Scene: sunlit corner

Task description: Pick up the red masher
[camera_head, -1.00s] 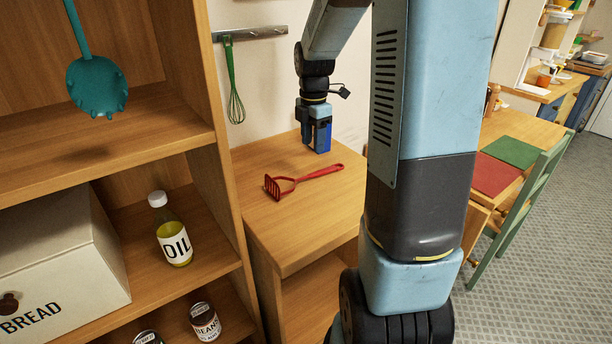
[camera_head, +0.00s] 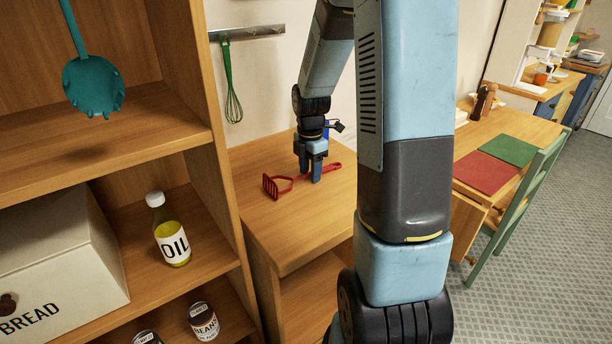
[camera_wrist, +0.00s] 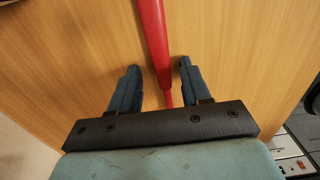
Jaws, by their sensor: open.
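The red masher (camera_head: 277,186) lies flat on the small wooden cabinet top, its slotted head to the left and its handle running right. My gripper (camera_head: 310,176) is low over the cabinet top at the masher's middle, just right of the head, and hides part of the handle. In the wrist view the masher's red handle (camera_wrist: 154,45) runs between the two open fingers of my gripper (camera_wrist: 159,72), nearer the right finger. Gaps show on both sides of it.
The cabinet top (camera_head: 290,232) is otherwise clear in front of the masher. A wooden shelf unit (camera_head: 222,190) stands close on the left, with an oil bottle (camera_head: 171,232) and a bread box (camera_head: 50,262). A green whisk (camera_head: 232,100) hangs on the wall behind.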

